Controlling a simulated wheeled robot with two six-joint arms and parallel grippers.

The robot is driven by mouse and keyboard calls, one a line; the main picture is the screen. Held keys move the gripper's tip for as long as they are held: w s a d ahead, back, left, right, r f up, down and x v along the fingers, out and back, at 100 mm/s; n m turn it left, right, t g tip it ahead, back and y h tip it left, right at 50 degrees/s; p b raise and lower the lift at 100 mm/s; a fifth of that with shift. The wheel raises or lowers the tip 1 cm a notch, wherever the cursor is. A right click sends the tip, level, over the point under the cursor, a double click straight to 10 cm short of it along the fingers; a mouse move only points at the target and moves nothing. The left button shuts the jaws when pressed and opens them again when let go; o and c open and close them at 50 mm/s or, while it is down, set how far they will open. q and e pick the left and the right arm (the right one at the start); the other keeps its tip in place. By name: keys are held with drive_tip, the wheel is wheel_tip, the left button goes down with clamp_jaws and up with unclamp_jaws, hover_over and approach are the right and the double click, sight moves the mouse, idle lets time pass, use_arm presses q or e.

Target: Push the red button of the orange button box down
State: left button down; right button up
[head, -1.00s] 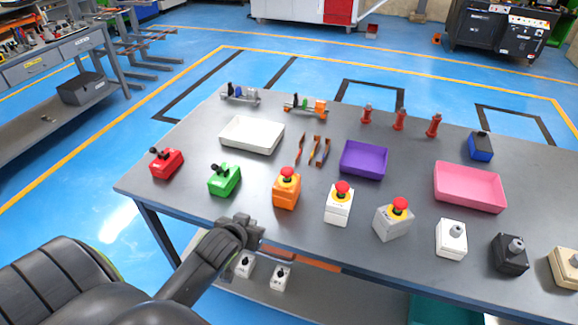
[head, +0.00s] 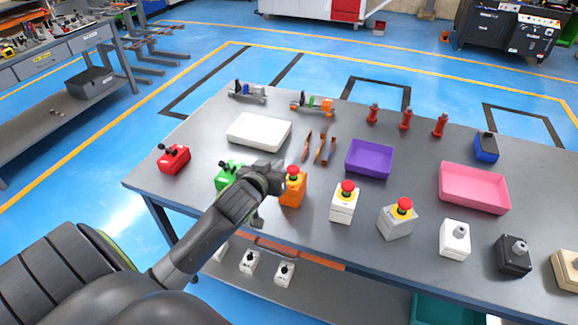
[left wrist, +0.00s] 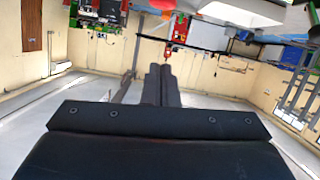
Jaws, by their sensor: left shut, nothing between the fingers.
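The orange button box (head: 292,194) stands on the grey table, with its red button (head: 294,171) on a yellow collar on top. My left gripper (head: 277,174) is at the left side of this box, close to button height, and hides part of the box's left side. I cannot tell whether it touches. Its fingers are together and empty; they also show shut in the left wrist view (left wrist: 165,85). My right gripper is not in view.
A green joystick box (head: 228,174) is partly hidden behind my left arm. A white button box (head: 344,203) and a grey one (head: 398,218) stand to the right. A white tray (head: 259,146) and a purple tray (head: 369,174) lie behind.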

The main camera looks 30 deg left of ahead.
use_arm(q)
drive_tip(key=p, duration=0.2)
hover_over(289, 168)
drive_tip(key=s, duration=0.2)
wheel_tip(289, 168, down, 2)
drive_tip(key=f, duration=0.1)
drive_tip(key=d+f, duration=0.1)
drive_tip(key=f, duration=0.1)
drive_tip(key=shift+w+f, duration=0.15)
drive_tip(key=shift+w, duration=0.05)
drive_tip(key=shift+d+f, duration=0.1)
drive_tip(key=shift+f, duration=0.45)
drive_tip(key=shift+f, duration=0.15)
